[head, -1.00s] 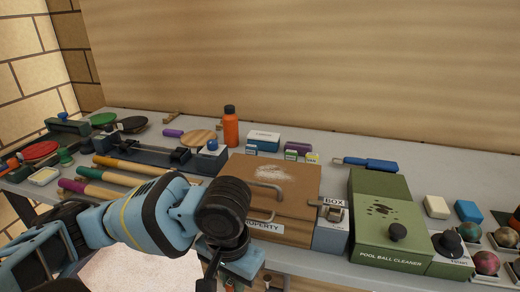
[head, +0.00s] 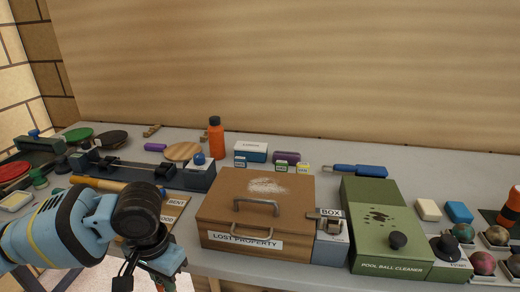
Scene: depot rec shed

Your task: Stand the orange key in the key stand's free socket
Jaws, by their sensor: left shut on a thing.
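My left gripper (head: 162,272) is at the bottom edge, in front of the table and left of the brown lost property box. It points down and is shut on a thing. A small reddish-orange bit (head: 166,284) shows just under its jaws and looks like part of the orange key. The rest is hidden by the gripper or cut off by the frame edge. I cannot make out the key stand or its free socket. My right gripper is not in view.
The brown lost property box (head: 217,208) stands at the table's front middle. A grey box (head: 330,250) and the green pool ball cleaner (head: 395,245) stand to its right. An orange bottle (head: 216,140) is behind. Bare grey table (head: 390,155) lies along the back right.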

